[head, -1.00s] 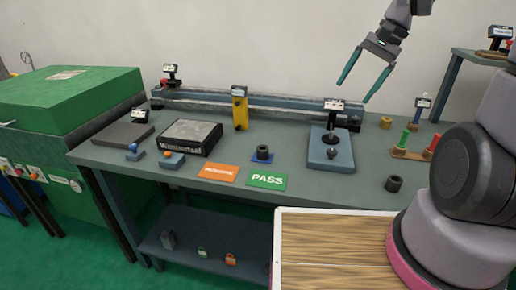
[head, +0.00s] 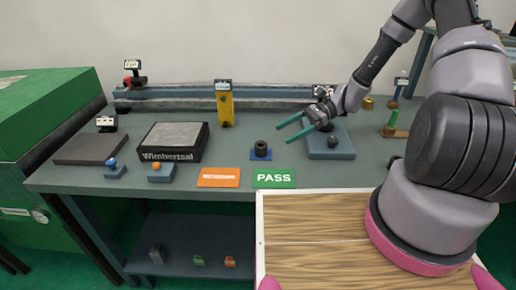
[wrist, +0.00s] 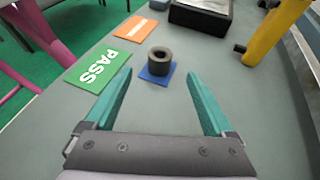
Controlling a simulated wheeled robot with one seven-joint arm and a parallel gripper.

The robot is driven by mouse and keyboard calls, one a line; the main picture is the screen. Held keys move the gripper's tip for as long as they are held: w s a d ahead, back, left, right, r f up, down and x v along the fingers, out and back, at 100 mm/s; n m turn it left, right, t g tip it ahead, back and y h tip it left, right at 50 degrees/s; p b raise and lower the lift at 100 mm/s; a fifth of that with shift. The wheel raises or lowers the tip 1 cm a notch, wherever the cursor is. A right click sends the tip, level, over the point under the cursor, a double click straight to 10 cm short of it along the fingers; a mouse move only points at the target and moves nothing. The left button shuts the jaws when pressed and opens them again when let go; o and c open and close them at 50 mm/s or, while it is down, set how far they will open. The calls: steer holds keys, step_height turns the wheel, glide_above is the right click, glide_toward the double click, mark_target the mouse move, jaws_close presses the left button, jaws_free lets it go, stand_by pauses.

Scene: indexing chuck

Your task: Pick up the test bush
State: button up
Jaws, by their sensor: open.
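The test bush looks to be the dark grey hollow cylinder (head: 261,148) standing upright on a small blue pad (head: 260,157) on the bench. It also shows in the wrist view (wrist: 160,60), ahead of my gripper and between the lines of its fingers. My gripper (head: 283,132) is open and empty, with two teal fingers. It is to the right of the bush and apart from it. In the wrist view my gripper (wrist: 160,100) points toward the bush, and nothing is between the fingers.
The green PASS card (head: 274,178) and an orange card (head: 219,177) lie in front of the bush. A yellow post (head: 224,104) stands behind it to the left. A black-sided block (head: 174,142) is further left. A blue-grey fixture (head: 329,145) is at right, near my arm.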

mark_target(262, 146)
steer(key=x, duration=1)
steer(key=shift+f, duration=0.15)
jaws_close()
